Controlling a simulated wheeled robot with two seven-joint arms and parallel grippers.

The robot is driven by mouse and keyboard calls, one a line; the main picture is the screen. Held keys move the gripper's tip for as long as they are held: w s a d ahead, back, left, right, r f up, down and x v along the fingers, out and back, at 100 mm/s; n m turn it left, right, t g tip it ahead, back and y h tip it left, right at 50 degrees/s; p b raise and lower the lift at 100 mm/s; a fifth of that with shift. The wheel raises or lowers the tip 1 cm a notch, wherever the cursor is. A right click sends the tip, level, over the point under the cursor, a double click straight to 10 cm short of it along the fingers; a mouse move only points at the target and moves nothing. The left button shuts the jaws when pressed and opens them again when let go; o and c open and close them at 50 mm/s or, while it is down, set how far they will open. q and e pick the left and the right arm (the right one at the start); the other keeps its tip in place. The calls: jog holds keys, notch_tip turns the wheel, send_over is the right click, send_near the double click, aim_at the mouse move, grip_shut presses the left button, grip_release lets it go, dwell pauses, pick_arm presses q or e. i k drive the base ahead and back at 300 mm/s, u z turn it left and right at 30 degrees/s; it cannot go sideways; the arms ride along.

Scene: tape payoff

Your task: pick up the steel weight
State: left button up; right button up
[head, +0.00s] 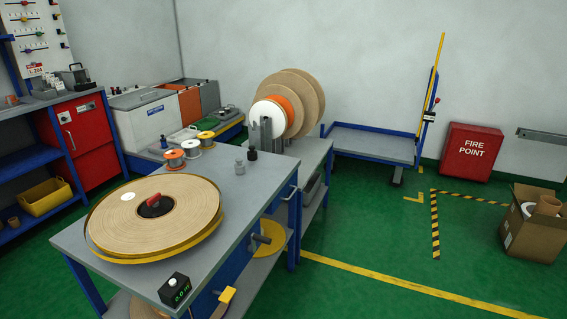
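A small grey metal cylinder with a narrower top (240,167), which looks like the steel weight, stands upright on the grey bench top (222,185). It is near the bench's back right part. A small black knobbed piece (252,155) stands just behind and to the right of it. Neither of my grippers shows in the head view, so I cannot see their state or where they are relative to the weight.
A large tape reel (180,215) fills the front left of the bench, with a black display box (175,290) at the front edge. Small spools (174,159) stand left of the weight. Large upright discs (300,95) stand behind. Green floor (370,250) lies open at right.

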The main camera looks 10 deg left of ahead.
aim_at(239, 168)
jog(key=z, duration=0.65)
jog(key=i, duration=1.25)
jog(key=u, duration=0.4)
jog(key=i, duration=1)
jog(key=u, duration=1)
